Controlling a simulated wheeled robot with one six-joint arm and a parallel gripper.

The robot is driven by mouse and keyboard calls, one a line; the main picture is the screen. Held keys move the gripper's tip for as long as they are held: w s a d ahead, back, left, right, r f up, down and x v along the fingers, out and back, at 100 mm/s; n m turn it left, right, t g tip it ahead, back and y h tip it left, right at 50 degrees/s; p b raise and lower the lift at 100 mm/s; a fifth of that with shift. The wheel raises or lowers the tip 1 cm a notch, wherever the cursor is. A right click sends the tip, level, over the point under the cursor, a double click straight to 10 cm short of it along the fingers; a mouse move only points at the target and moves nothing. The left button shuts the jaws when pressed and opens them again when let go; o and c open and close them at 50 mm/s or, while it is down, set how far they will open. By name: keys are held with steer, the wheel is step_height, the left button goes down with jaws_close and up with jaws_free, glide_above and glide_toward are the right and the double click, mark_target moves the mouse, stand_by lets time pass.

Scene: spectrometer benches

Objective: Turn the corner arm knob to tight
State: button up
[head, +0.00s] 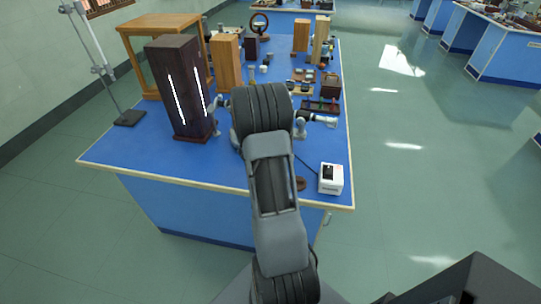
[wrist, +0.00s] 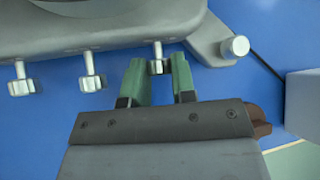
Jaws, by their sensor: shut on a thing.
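In the wrist view, my gripper (wrist: 158,75) has two green fingers, one on each side of a small silver knob (wrist: 157,58). The fingers are shut on this knob, which hangs from the edge of a grey metal body (wrist: 110,28). Another silver knob (wrist: 235,46) sits at the end of a grey arm (wrist: 207,38) just to the right, apart from the fingers. I cannot tell from a label which one is the corner arm knob. In the head view, my arm hides the gripper and most of the grey instrument.
Two more silver knobs, one left (wrist: 20,80) and one nearer (wrist: 91,75), line the same edge. In the head view, a white box (head: 331,180) stands near the blue bench's (head: 120,153) front right corner. A tall dark cabinet (head: 180,90) stands left of my arm.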

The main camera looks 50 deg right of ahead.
steer(key=shift+d, duration=0.1)
steer(key=shift+c, duration=0.4)
steer(key=f+m+t+y+b, duration=0.1)
steer(key=b, duration=0.6)
steer(key=shift+s+t, duration=0.1)
steer(key=shift+t, duration=0.2)
steer(key=t+b, duration=0.1)
steer(key=b, duration=0.3)
steer(key=m+t+y+b, duration=0.1)
steer(key=b, duration=0.3)
steer(key=shift+s+d+m, duration=0.1)
steer(key=shift+s+m, duration=0.15)
steer(key=shift+m, duration=0.05)
steer(key=m+t+y+b, duration=0.1)
steer(key=b, duration=0.2)
steer(key=t+y+b, duration=0.1)
steer(key=t+b, duration=0.1)
steer(key=b, duration=0.1)
steer(key=shift+s+d+m+t, duration=0.1)
steer(key=shift+s+m+t, duration=0.1)
steer(key=shift+m+t, duration=0.15)
steer(key=m+t+b, duration=0.2)
steer(key=t+b, duration=0.1)
steer(key=shift+s+y+b, duration=0.1)
steer(key=shift+y+b, duration=0.3)
steer(key=shift+r, duration=0.15)
steer(key=o, duration=0.9)
